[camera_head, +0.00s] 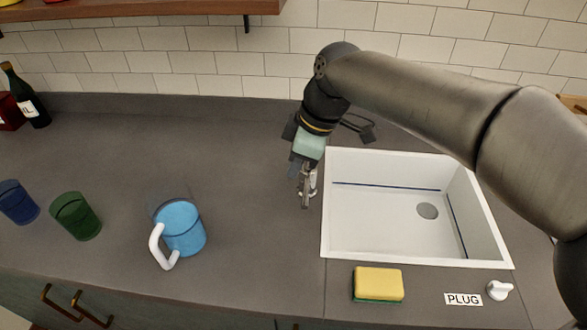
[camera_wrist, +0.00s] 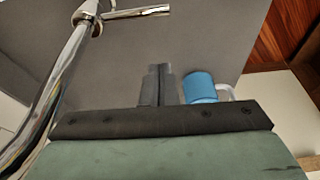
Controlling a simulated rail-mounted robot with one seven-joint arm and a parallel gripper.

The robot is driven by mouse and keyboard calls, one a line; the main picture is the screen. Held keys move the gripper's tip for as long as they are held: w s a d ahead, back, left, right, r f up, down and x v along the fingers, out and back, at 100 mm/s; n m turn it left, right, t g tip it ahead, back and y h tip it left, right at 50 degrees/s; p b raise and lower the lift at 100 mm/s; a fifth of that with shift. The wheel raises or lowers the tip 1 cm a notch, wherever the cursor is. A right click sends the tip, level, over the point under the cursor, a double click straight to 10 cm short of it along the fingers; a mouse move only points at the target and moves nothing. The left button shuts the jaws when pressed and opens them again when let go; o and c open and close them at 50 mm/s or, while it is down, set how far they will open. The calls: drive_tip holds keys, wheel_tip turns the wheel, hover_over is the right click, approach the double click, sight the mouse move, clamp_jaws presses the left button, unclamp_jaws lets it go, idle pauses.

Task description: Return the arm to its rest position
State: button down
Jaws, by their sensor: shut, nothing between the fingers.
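My gripper (camera_head: 304,190) is shut and empty, held above the counter just left of the sink. In the wrist view my gripper (camera_wrist: 158,70) shows its fingers together with nothing between them. My arm comes in from the right and reaches over the sink's back edge. A blue mug (camera_head: 182,228) with a white handle stands on the counter to the left of my gripper, apart from it. The blue mug also shows in the wrist view (camera_wrist: 199,87), beyond the fingers.
The white sink (camera_head: 375,235) is empty. A metal faucet (camera_wrist: 62,75) passes close beside my gripper. A yellow and green sponge (camera_head: 378,283), a PLUG label (camera_head: 463,299) and a white knob (camera_head: 499,291) are in front. Green (camera_head: 76,216) and dark blue (camera_head: 17,202) cups and a bottle (camera_head: 27,98) stand left.

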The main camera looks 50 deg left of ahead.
drive_tip(key=shift+w, duration=0.1)
idle(0.4)
drive_tip(key=w+d+f+m+t+h, duration=0.15)
drive_tip(key=w+d+m, duration=0.5)
drive_tip(key=d, duration=0.65)
drive_tip(key=w+d+f+m+t+h, duration=0.15)
drive_tip(key=w+d+m, duration=0.45)
drive_tip(key=d, duration=0.7)
drive_tip(key=s+d+f+m, duration=0.2)
drive_tip(key=d+m, duration=0.2)
drive_tip(key=d, duration=0.5)
drive_tip(key=s+d+f+m, duration=0.2)
drive_tip(key=d+m, duration=0.3)
drive_tip(key=d, duration=0.3)
drive_tip(key=s+d+f+m, duration=0.3)
drive_tip(key=s+d+m, duration=0.1)
drive_tip(key=d, duration=0.5)
drive_tip(key=shift+s+d+m+y, duration=0.2)
drive_tip(key=shift+d+m+y, duration=0.15)
drive_tip(key=shift+m, duration=0.3)
